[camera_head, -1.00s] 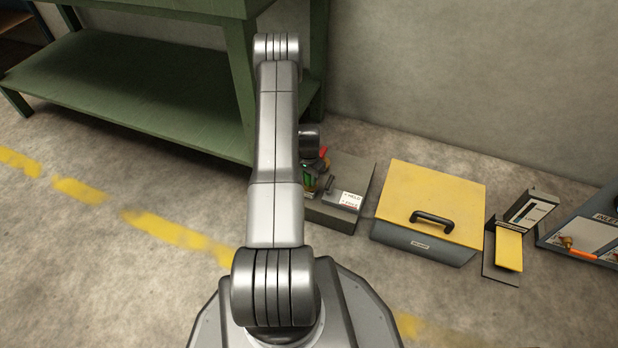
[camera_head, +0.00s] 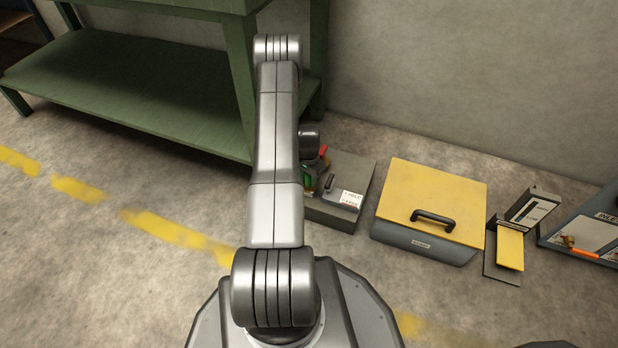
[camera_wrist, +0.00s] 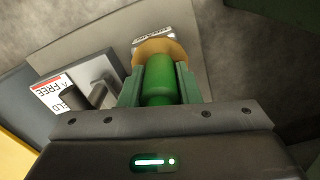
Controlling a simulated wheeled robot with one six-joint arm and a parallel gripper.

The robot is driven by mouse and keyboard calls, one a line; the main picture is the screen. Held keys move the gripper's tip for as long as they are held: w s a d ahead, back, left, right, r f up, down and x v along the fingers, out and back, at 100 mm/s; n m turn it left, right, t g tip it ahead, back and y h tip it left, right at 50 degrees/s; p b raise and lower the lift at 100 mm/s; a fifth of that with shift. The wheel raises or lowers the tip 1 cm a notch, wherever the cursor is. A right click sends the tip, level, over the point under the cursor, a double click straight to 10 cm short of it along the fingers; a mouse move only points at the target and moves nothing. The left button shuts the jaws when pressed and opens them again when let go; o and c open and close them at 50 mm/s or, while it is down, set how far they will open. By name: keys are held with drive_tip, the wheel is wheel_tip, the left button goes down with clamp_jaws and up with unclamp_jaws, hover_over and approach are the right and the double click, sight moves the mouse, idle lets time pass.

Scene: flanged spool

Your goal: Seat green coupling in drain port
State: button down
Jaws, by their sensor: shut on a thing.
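The green coupling (camera_wrist: 159,82) is a green cylinder between the jaws of my gripper (camera_wrist: 160,78) in the wrist view. My gripper is shut on it. A tan round piece (camera_wrist: 163,48) shows just past the coupling's far end, over a grey box top (camera_wrist: 215,60). I cannot tell whether the tan piece belongs to the coupling or to the port, and the port opening is hidden. In the head view my arm covers most of the gripper; a bit of green (camera_head: 309,171) shows beside the grey box (camera_head: 355,172).
A grey lever (camera_wrist: 98,90) and a white-and-red label (camera_wrist: 57,95) sit on the box, left of the gripper. A yellow-lidded box (camera_head: 430,195), a small yellow-plated stand (camera_head: 509,248) and an inlet board (camera_head: 595,235) stand to the right. A green bench (camera_head: 130,85) stands left.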

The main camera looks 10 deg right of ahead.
drive_tip(key=c, duration=1)
unclamp_jaws()
wheel_tip(320, 180, up, 14)
drive_tip(key=p, duration=0.4)
drive_tip(key=shift+f+p, duration=0.15)
drive_tip(key=shift+p, duration=0.25)
drive_tip(key=shift+f, duration=0.15)
wheel_tip(320, 180, down, 14)
drive_tip(key=b, duration=0.5)
drive_tip(key=shift+r+p, duration=0.45)
drive_tip(key=shift+r, duration=0.15)
